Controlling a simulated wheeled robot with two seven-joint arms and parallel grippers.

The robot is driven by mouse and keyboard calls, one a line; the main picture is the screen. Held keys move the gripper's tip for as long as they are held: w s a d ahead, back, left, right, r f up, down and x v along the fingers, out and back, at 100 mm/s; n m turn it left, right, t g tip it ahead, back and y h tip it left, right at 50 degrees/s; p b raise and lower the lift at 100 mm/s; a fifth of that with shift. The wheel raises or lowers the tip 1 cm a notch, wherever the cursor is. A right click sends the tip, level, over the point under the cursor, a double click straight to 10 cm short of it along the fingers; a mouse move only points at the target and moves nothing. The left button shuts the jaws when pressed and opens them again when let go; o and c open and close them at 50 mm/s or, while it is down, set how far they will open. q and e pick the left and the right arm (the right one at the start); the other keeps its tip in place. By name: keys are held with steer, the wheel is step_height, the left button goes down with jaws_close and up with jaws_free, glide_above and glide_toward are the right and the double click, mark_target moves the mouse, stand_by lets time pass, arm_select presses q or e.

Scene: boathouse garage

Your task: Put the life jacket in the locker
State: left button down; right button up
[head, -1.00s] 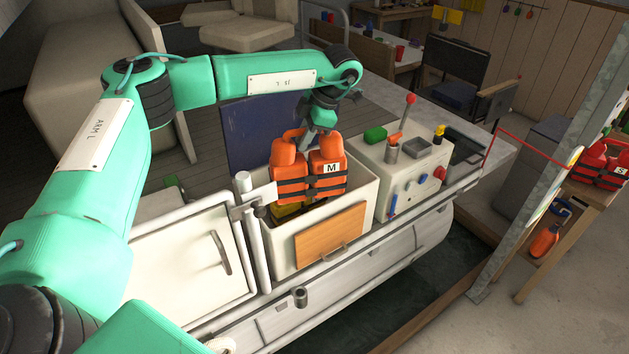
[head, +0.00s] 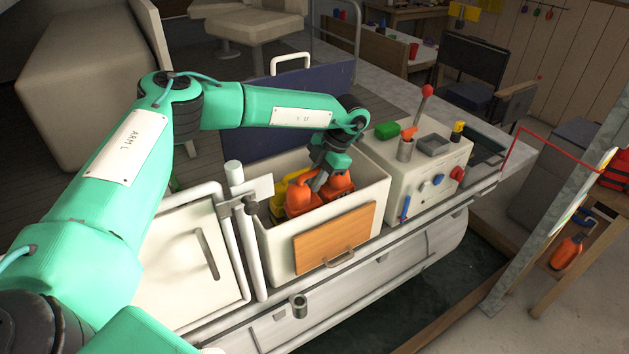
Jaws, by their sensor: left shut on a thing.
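The orange life jacket (head: 301,198) is inside the open white locker (head: 376,200), with only its upper part showing above the front wall. My left gripper (head: 321,181) points down into the locker and is shut on the top of the jacket. The jacket's lower part is hidden behind the front wall and its wooden panel (head: 333,238). A dark blue panel with a white handle (head: 290,64) stands upright behind the locker. My right gripper is not in view.
Something yellow (head: 281,190) lies in the locker beside the jacket. A white post (head: 236,185) rises at the locker's left.

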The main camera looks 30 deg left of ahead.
mark_target(320, 191)
arm_select(q)
steer(key=shift+w+d, duration=0.1)
steer(key=shift+w, duration=0.05)
steer(key=shift+f, duration=0.1)
steer(key=shift+w+f+g+y, duration=0.1)
steer(key=shift+f+g+y, duration=0.3)
steer(key=shift+f+g, duration=0.15)
step_height(320, 191, down, 2)
steer(key=shift+w+f+b, duration=0.1)
steer(key=shift+b, duration=0.65)
steer(key=shift+f+b, duration=0.35)
steer(key=shift+f, duration=0.85)
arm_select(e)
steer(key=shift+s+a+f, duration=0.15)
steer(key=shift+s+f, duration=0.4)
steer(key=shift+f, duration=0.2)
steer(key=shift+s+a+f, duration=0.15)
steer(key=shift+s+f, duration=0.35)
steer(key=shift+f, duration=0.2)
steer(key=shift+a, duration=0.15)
arm_select(q)
steer(key=shift+f+b, duration=0.15)
steer(key=shift+b, duration=0.15)
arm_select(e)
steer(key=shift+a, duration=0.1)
